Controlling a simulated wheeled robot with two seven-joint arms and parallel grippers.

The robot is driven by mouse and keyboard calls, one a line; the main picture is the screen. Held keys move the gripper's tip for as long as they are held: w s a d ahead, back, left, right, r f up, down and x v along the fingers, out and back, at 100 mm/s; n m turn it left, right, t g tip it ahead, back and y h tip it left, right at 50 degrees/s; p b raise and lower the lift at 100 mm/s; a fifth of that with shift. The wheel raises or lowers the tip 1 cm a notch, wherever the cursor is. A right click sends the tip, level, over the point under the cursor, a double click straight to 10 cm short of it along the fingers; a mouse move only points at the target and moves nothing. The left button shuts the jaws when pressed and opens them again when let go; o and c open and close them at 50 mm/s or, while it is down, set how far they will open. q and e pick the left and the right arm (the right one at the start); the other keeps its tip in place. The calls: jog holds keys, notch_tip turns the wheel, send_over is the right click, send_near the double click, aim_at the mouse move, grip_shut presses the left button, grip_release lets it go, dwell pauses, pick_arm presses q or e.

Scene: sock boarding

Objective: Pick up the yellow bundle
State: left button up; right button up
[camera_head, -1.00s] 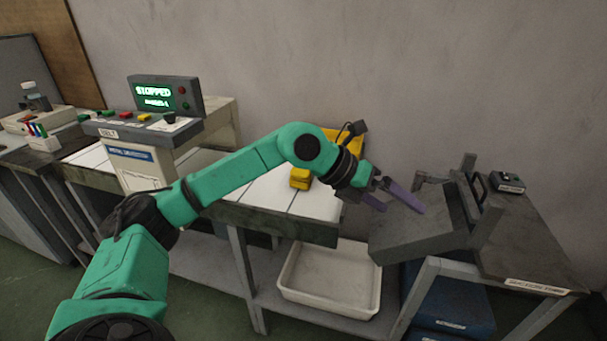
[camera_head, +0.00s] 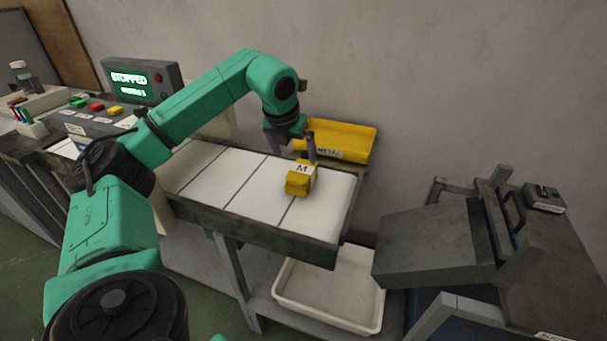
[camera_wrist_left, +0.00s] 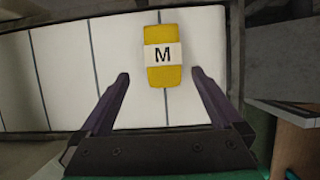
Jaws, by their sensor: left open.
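The yellow bundle (camera_head: 299,183) has a white band marked "M" and lies on the white belt (camera_head: 228,188) near its right end. My left gripper (camera_head: 291,147) is open and empty above the belt, just behind and above the bundle in the head view. In the left wrist view the bundle (camera_wrist_left: 163,72) lies ahead, between the lines of the two open fingers (camera_wrist_left: 160,78), and neither finger visibly touches it. My right gripper is not in view.
A yellow tray (camera_head: 350,140) labelled "METAL" stands behind the belt's right end. A white bin (camera_head: 335,290) sits on the shelf below. A grey machine (camera_head: 430,240) stands to the right. The control panel (camera_head: 140,82) reads "STOPPED". The belt left of the bundle is clear.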

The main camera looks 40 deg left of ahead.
aim_at(301, 170)
pick_arm(q)
jog(key=x, duration=0.4)
jog(key=shift+w+f, duration=0.1)
jog(key=shift+w, duration=0.05)
jog(key=x, duration=0.5)
jog(key=shift+d+f+p, duration=0.2)
jog(key=shift+d+p, duration=0.05)
jog(key=shift+p, duration=0.15)
jog(key=shift+w+a+f, duration=0.1)
jog(key=shift+w+f, duration=0.1)
jog(key=shift+f, duration=0.15)
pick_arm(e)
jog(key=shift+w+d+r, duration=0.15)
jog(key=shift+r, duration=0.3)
pick_arm(q)
jog(key=shift+s, duration=0.1)
jog(key=shift+f, duration=0.15)
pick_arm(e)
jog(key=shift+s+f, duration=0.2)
pick_arm(q)
jog(key=c, duration=1.4)
jog(key=shift+c, duration=0.6)
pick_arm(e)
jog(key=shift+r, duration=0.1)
